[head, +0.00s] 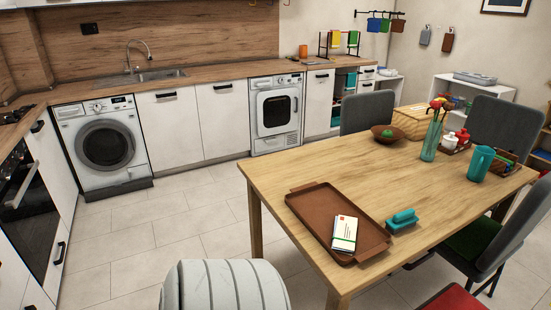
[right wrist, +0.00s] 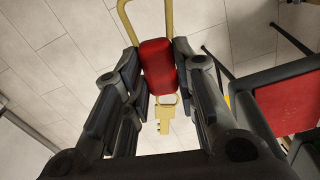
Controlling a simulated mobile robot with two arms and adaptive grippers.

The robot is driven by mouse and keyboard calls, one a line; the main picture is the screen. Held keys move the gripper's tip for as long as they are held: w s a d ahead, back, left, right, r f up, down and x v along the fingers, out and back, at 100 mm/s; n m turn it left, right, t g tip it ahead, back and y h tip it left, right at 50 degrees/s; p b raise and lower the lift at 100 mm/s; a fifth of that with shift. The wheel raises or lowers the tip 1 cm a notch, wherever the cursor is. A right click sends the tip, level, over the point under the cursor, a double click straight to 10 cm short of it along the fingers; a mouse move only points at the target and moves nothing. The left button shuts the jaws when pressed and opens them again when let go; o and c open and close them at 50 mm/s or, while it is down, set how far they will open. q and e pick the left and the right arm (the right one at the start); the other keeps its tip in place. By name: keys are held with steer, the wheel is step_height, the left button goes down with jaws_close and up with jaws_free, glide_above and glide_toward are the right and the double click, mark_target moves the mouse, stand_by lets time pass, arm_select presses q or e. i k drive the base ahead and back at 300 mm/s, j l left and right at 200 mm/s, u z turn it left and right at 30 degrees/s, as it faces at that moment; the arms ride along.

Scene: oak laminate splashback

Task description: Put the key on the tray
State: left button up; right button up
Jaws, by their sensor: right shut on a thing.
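The key (right wrist: 158,70) shows in the right wrist view, with a red middle part, a yellow loop above it and a yellow toothed end below. My right gripper (right wrist: 157,62) is shut on its red part, with the dark fingers on both sides. The floor shows behind it, and the key is held up in the air. The brown tray (head: 310,206) lies on the wooden table in the head view, near its front edge. My left gripper is in neither view, and the right one does not show in the head view.
A white card stack (head: 344,233) lies on the tray. A teal block with a handle (head: 402,220) sits right beside it. A bowl (head: 383,138), a vase (head: 430,146) and a teal pitcher (head: 479,163) stand farther back. A red-seated chair (right wrist: 293,103) is at the right.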

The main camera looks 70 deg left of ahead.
mark_target(311, 212)
steer(key=u, duration=1.65)
